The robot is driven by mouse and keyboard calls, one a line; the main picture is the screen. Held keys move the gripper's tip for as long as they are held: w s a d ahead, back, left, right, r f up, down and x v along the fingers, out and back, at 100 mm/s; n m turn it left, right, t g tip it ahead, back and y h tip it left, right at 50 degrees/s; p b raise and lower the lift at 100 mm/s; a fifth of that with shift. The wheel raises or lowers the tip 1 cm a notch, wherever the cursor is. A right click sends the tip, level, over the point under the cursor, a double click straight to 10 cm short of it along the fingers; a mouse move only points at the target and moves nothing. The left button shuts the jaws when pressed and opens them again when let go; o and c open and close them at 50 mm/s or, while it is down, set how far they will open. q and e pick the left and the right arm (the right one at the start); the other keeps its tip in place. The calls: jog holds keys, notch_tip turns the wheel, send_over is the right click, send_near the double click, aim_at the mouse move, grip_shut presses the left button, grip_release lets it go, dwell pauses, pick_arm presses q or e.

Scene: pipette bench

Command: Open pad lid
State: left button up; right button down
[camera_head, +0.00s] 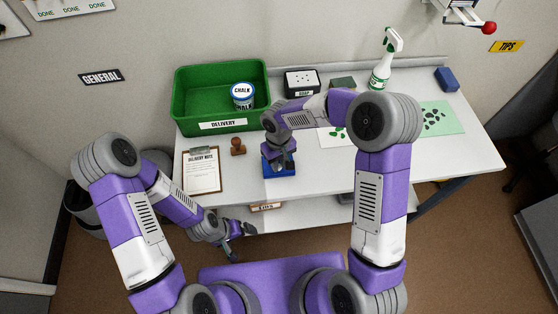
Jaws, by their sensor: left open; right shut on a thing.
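A blue pad (280,171) lies near the front edge of the white table, left of its middle. My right gripper (280,163) reaches down over it from above and is shut on its lid, as far as I can see. The gripper and wrist hide much of the pad, so I cannot tell how far the lid is raised. My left gripper (231,254) is open and empty, low in front of the table edge.
A wooden stamp (238,146) and a delivery note clipboard (202,171) are left of the pad. Behind are a green delivery crate (188,106) with a chalk tub (243,96), a soap box (301,82) and a spray bottle (381,75). A green mat (447,111) lies right.

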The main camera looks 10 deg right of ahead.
jog(key=w+r+g+p, duration=0.1)
jog(key=g+p, duration=0.1)
jog(key=p, duration=0.1)
jog(key=shift+r+p, duration=0.2)
jog(key=shift+p, duration=0.1)
jog(key=shift+w+r+g+p, duration=0.1)
jog(key=shift+w+g+p, duration=0.1)
jog(key=shift+g+p, duration=0.15)
jog(key=shift+w+r+g+p, duration=0.1)
jog(key=shift+w+g+p, duration=0.3)
jog(key=shift+g, duration=0.15)
jog(key=shift+w+g, duration=0.25)
jog(key=shift+g, duration=0.25)
jog(key=shift+w+r+g, duration=0.2)
jog(key=shift+w+g, duration=0.2)
jog(key=shift+g, duration=0.2)
jog(key=shift+r, duration=0.1)
